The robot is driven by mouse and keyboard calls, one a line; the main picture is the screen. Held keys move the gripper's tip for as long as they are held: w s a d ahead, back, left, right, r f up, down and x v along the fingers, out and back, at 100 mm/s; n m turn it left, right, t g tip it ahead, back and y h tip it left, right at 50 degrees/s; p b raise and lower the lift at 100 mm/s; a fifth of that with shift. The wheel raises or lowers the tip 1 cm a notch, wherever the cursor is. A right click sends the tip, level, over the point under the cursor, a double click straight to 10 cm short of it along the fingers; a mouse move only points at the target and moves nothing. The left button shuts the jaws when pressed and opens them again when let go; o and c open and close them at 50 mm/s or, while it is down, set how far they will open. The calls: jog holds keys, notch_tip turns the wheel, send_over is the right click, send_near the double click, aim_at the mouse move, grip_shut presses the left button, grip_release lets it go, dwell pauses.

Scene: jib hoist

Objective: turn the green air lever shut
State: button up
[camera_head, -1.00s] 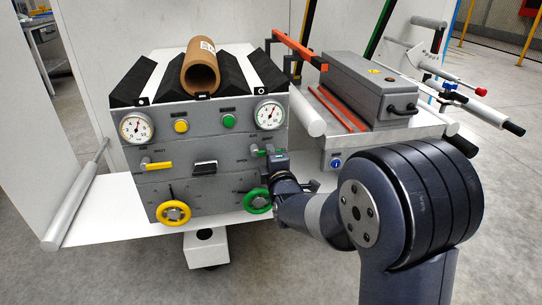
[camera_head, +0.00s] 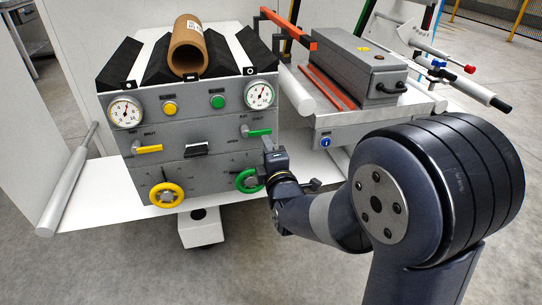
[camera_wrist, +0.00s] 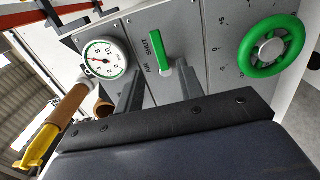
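The green air lever (camera_head: 260,133) sticks out to the right on the upper right front of the grey control box, below the SHUT lettering. In the wrist view the green lever (camera_wrist: 160,52) lies just ahead of the gap between my fingers, near the AIR and SHUT labels. My gripper (camera_wrist: 157,92) has its two grey fingers apart with nothing between them. In the head view my gripper (camera_head: 268,146) is just below the lever, close to the panel. Whether a finger touches the lever cannot be told.
A green handwheel (camera_head: 249,180) sits below the lever, and a pressure gauge (camera_head: 258,95) above it. A yellow lever (camera_head: 148,149) and yellow handwheel (camera_head: 167,195) are at the left. A cardboard tube (camera_head: 188,50) lies on top. A grey case (camera_head: 355,70) stands to the right.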

aim_at(260, 134)
jog(key=v, duration=0.3)
jog(key=shift+s+d, duration=0.1)
jog(key=shift+s, duration=0.25)
jog(key=b+x, duration=0.1)
jog(key=x, duration=1)
jog(key=shift+f+b, duration=0.1)
jog(key=shift+b, duration=0.25)
jog(key=shift+s, duration=0.1)
